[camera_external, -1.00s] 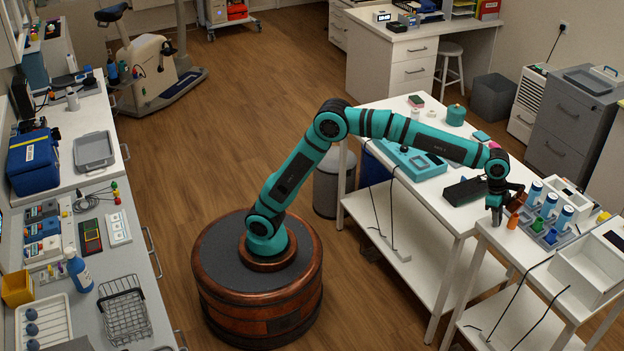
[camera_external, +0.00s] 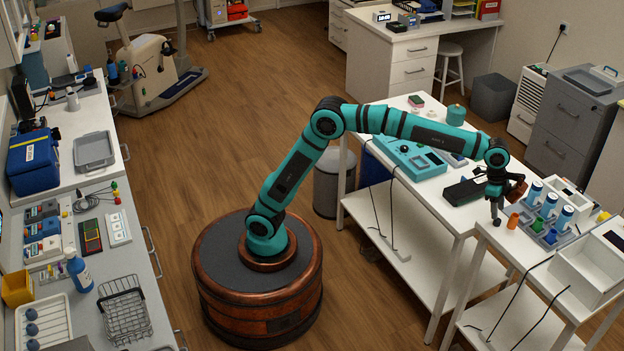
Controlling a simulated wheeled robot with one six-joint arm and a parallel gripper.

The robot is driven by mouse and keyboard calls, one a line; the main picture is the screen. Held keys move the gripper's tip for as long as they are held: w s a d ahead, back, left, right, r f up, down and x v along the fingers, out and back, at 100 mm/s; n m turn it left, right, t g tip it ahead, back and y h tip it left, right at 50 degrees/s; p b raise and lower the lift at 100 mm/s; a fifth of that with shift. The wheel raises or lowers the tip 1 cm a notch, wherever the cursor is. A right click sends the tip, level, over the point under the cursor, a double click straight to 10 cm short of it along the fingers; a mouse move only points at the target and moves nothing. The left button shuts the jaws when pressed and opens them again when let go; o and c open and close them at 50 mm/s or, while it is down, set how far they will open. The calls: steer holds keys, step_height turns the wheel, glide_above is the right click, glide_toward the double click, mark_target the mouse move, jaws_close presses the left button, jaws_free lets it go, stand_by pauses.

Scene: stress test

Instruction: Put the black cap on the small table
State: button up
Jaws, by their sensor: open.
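A small black cap (camera_external: 497,222) stands on the near left part of the small white table (camera_external: 516,246), left of an orange cylinder (camera_external: 513,221). My gripper (camera_external: 494,210) points down just above the black cap. It is open, and the cap appears apart from the fingers. The fingertips are small and dark here, so the exact gap is hard to see.
A grey rack with blue-topped and green pieces (camera_external: 548,230) stands right of the orange cylinder. A white open box (camera_external: 588,270) is farther right. A longer white table (camera_external: 440,190) adjoins behind, holding a black tray (camera_external: 465,191) and a teal device (camera_external: 412,160).

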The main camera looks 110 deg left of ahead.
steer(key=v, duration=0.8)
steer(key=shift+s+r, duration=0.1)
steer(key=shift+r, duration=0.05)
steer(key=s+r+n+t, duration=0.1)
steer(key=s+r+t, duration=0.45)
steer(key=s, duration=0.85)
steer(key=s+r+n+t, duration=0.1)
steer(key=s+r+t, duration=0.1)
steer(key=s+r, duration=0.85)
steer(key=s+f+n+t, duration=0.1)
steer(key=s+f+t, duration=0.2)
steer(key=s, duration=1.1)
steer(key=s+f+n+t+y, duration=0.1)
steer(key=s+f+t, duration=0.3)
steer(key=s, duration=1.1)
steer(key=shift+s+a+f, duration=0.2)
steer(key=shift+a, duration=0.1)
